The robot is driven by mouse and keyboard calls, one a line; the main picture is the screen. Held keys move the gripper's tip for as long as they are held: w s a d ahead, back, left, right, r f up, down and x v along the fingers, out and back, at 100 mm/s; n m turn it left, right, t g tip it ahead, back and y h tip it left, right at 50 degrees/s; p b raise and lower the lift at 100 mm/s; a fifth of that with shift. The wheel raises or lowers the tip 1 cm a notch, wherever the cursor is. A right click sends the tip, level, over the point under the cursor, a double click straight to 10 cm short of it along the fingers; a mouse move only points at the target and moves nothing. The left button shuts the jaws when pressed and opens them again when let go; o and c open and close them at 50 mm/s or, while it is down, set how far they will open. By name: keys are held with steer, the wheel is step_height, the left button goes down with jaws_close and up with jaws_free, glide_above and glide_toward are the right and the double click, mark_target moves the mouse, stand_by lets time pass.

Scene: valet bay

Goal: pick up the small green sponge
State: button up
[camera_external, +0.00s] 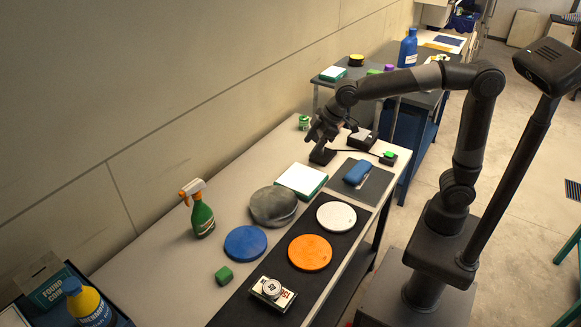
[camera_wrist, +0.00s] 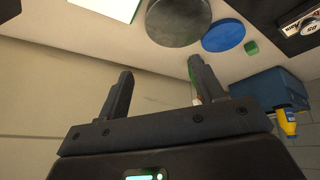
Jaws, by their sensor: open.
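The small green sponge (camera_external: 223,274) lies on the pale bench top near its near end, left of the black mat. It also shows in the wrist view (camera_wrist: 251,47), at upper right beside the blue disc. My gripper (camera_external: 316,134) is over the far part of the bench, well away from the sponge. In the wrist view my gripper (camera_wrist: 160,75) has its two fingers spread apart, with nothing between them.
A green spray bottle (camera_external: 202,218) stands near the wall. A blue disc (camera_external: 245,243) and grey round item (camera_external: 273,207) lie beyond the sponge. A tin (camera_external: 272,291) and orange disc (camera_external: 310,253) are on the black mat (camera_external: 240,309). A bottle (camera_external: 85,303) stands at lower left.

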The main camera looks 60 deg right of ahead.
steer(key=w+a+f+n+g+y, duration=0.1)
steer(key=w+a+f+n, duration=0.15)
steer(key=a, duration=0.75)
steer(key=w+a+f+n+g+y, duration=0.15)
steer(key=a+f, duration=0.25)
steer(key=a, duration=0.6)
steer(key=n, duration=0.3)
glide_toward(225, 270)
steer(key=shift+g+y, duration=0.45)
steer(key=shift+g, duration=0.1)
steer(key=x, duration=0.4)
steer(key=shift+d+f, duration=0.2)
steer(key=shift+f, duration=0.1)
steer(key=shift+w+x, duration=0.2)
steer(key=shift+x, duration=1.25)
steer(key=shift+w+x, duration=0.15)
steer(key=shift+x, duration=1.3)
steer(key=shift+d, duration=0.1)
steer(key=shift+c, duration=0.5)
steer(key=c, duration=1)
steer(key=shift+r, duration=0.15)
